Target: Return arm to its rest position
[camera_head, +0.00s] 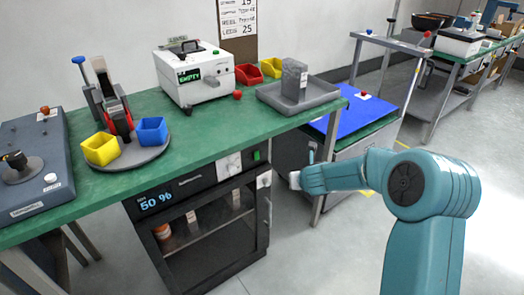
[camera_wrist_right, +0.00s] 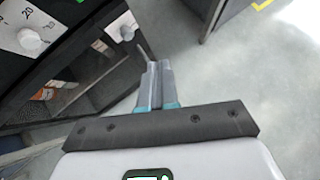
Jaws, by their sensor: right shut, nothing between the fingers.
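My right arm (camera_head: 430,190) comes in from the right in the head view, its teal links bent at a large joint. Its wrist end (camera_head: 312,179) is in front of the dark cabinet (camera_head: 215,230) under the green bench. In the right wrist view my right gripper (camera_wrist_right: 158,68) has its two grey fingers pressed together with nothing between them. They point over the grey floor, close to the cabinet's front. The fingers are too small to make out in the head view. My left gripper is not in view.
The green bench (camera_head: 200,132) carries a white tester (camera_head: 197,75), a grey tray (camera_head: 298,97) and a turntable with yellow and blue bins. The cabinet shows "50 %" and has a white dial (camera_wrist_right: 30,40). A blue-topped cart (camera_head: 355,116) stands behind my wrist. Open floor lies below.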

